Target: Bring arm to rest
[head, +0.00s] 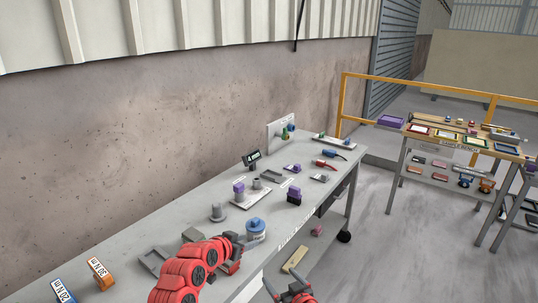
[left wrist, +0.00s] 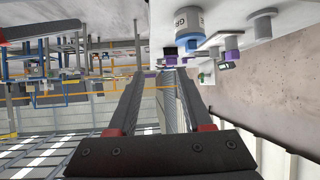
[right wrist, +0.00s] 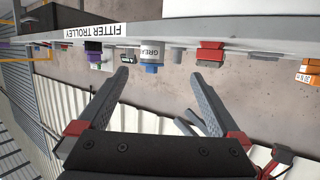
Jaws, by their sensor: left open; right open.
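My red left arm (head: 190,272) reaches over the near end of the grey fitter trolley (head: 185,222) in the head view. In the left wrist view my left gripper (left wrist: 158,75) has its fingers apart, with nothing seen held between them. My right gripper (right wrist: 163,82) is open and empty in the right wrist view, below the trolley edge in that picture.
A blue-lidded grease tin (head: 256,232) stands close to my left arm. Purple blocks (head: 294,196), a grey cylinder (head: 217,212) and orange (head: 100,273) and blue (head: 64,292) labelled blocks also stand on the trolley. A wall runs behind it. Grey floor (head: 375,265) is clear at right.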

